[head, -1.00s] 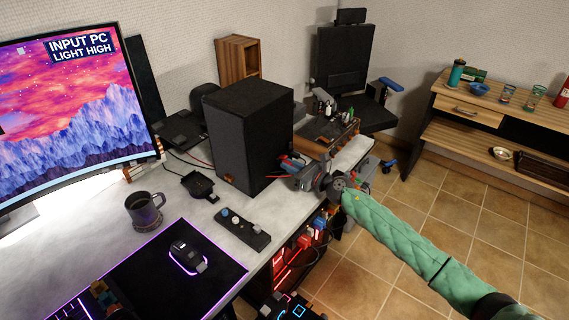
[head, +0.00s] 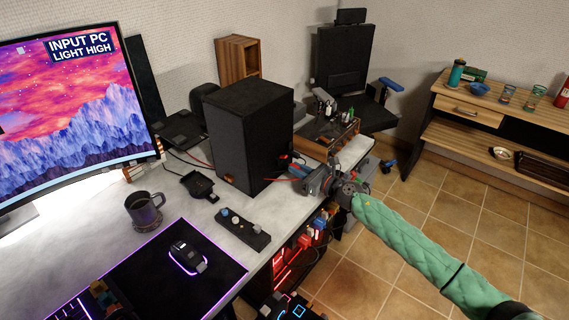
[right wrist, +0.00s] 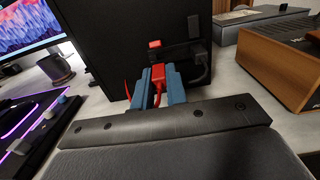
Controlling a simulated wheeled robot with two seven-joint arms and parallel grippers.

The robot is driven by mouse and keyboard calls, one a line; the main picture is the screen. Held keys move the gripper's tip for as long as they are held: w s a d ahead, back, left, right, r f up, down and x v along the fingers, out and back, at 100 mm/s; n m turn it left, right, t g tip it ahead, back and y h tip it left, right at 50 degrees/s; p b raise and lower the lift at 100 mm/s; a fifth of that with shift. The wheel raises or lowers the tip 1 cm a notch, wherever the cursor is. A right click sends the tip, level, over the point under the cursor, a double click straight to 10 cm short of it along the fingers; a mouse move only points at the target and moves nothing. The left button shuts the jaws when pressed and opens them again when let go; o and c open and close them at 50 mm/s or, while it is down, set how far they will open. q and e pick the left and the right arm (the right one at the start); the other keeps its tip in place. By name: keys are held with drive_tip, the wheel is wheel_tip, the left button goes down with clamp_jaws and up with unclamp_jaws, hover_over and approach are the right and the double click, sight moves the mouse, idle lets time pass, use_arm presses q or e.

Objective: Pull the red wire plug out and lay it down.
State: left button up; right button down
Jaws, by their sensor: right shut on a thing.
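The black speaker box (head: 240,135) stands on the desk, and its back fills the right wrist view (right wrist: 125,45). My right gripper (head: 298,165) is behind it, to its right in the head view. In the right wrist view its two blue fingers (right wrist: 158,82) are shut on the red wire plug (right wrist: 157,73), whose red cable runs back toward the gripper's body. Whether the plug's tip still touches the speaker is hidden. Another red piece (right wrist: 154,44) is on the speaker's back just above the plug.
A black plug and cable (right wrist: 203,58) sit in the speaker's back right of my fingers. A wooden-sided box (head: 327,133) stands at the desk's right end. A mug (head: 145,212) and a black knob panel (head: 243,230) are on the desk. The tiled floor (head: 430,230) is open on the right.

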use_arm(q)
drive_tip(key=shift+d, duration=0.25)
use_arm(e)
drive_tip(key=shift+s+d, duration=0.4)
drive_tip(key=shift+d, duration=0.2)
use_arm(q)
drive_tip(key=shift+a, duration=0.1)
use_arm(e)
drive_tip(key=shift+s+d, duration=0.2)
drive_tip(key=shift+d, duration=0.05)
use_arm(q)
drive_tip(key=shift+a+f, duration=0.1)
